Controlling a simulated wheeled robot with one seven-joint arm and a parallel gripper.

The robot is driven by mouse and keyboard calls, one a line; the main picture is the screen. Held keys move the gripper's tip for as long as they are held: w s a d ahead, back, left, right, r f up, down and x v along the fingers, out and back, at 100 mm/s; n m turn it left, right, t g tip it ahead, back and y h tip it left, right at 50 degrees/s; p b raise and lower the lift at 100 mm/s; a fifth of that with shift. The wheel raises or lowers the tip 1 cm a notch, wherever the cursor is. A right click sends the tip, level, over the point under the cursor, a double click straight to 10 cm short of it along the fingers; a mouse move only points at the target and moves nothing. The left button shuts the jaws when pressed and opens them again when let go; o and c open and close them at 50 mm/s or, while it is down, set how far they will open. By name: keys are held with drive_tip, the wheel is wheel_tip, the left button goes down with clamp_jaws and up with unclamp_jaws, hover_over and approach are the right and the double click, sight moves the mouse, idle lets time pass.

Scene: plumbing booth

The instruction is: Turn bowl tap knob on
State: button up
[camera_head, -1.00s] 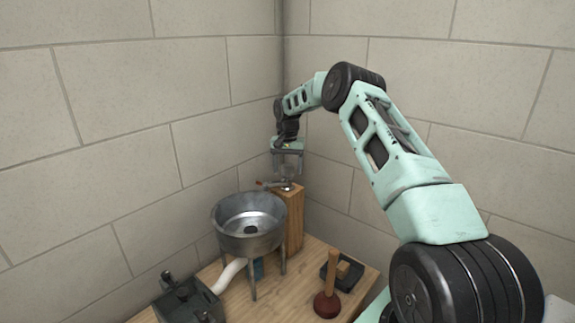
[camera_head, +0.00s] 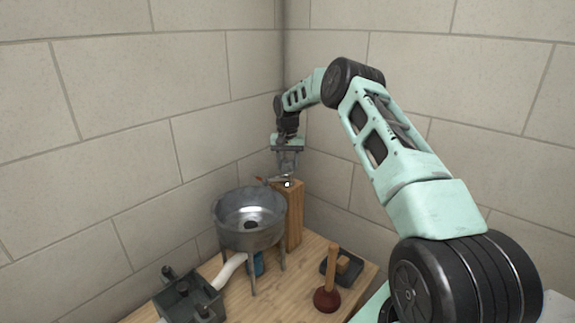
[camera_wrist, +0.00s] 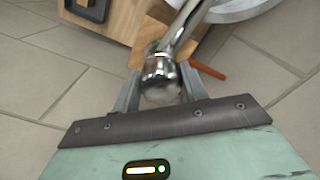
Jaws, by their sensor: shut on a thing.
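The bowl tap (camera_head: 287,183) stands on top of a wooden post behind the metal bowl (camera_head: 249,238). In the wrist view its chrome knob (camera_wrist: 160,80) sits between my fingers, and a chrome spout runs from it toward the bowl's rim at the top. A red-orange lever (camera_wrist: 208,70) sticks out to the right past one finger. My gripper (camera_head: 288,168) points down over the tap and is shut on the knob; the wrist view also shows it (camera_wrist: 160,92). The contact surfaces are partly hidden.
The wooden post (camera_head: 292,215) stands on a wooden table (camera_head: 285,300) in the wall corner. A dark box-like fitting (camera_head: 188,298) is at the left, with a white pipe (camera_head: 232,268) toward the bowl.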

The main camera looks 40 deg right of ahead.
sight(287, 160)
drive_tip(key=n+b, duration=0.1)
drive_tip(key=n, duration=0.4)
drive_tip(key=shift+d+n+b, duration=0.1)
drive_tip(key=shift+n+b, duration=0.3)
drive_tip(key=n, duration=0.6)
drive_tip(key=shift+w+r+b, duration=0.1)
drive_tip(key=shift+r+b, duration=0.05)
drive_tip(key=shift+b, duration=0.15)
drive_tip(key=o, duration=1)
wheel_tip(287, 160, up, 17)
drive_tip(key=b, duration=0.2)
drive_tip(key=shift+r, duration=0.15)
idle(0.4)
